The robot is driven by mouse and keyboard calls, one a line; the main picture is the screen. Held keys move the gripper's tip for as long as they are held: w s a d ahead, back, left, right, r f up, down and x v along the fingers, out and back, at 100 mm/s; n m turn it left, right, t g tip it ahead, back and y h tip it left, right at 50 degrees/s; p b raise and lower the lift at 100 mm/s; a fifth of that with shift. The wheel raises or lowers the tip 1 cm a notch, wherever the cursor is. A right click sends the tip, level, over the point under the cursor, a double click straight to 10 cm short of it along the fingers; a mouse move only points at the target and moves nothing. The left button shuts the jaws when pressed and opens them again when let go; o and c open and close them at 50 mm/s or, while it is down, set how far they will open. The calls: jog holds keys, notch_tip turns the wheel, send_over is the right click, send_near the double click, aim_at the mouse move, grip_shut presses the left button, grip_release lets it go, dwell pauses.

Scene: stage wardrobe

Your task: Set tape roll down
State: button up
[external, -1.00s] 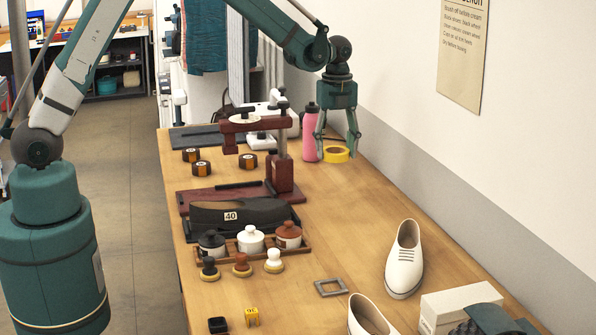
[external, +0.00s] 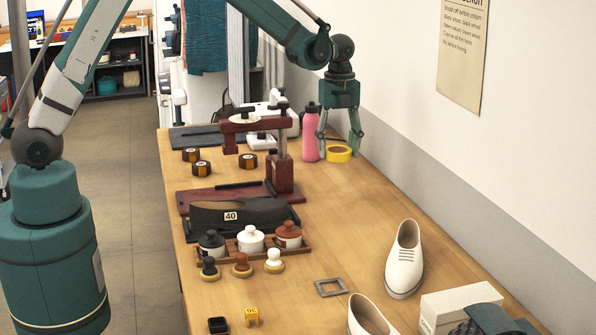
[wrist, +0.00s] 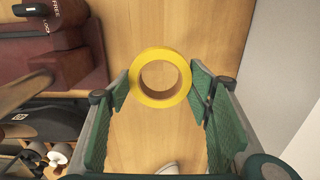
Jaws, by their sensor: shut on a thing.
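The tape roll (external: 339,155) is a yellow ring near the wall side of the wooden bench, just right of a pink bottle. My gripper (external: 340,150) points down over it, shut on the roll with one finger at each side. In the wrist view the yellow ring (wrist: 160,101) sits between the green finger pads of my gripper (wrist: 162,85), with bare wood showing through its hole. I cannot tell whether its underside touches the bench or hangs just above it.
The pink bottle (external: 310,140) stands close to my left finger. The wall is close on the right. Bare bench lies in front, before the white shoes (external: 405,262).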

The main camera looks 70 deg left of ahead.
jog(key=d+n, duration=0.3)
jog(key=d, duration=2.1)
jog(key=shift+d+r, duration=0.15)
jog(key=shift+d, duration=0.15)
send_over(367, 225)
jog(key=shift+a+f, duration=0.1)
jog(key=shift+f, duration=3)
jog(key=shift+f, duration=1.9)
jog(key=shift+f+b, duration=0.15)
jog(key=shift+b, duration=0.25)
jog(key=o, duration=0.9)
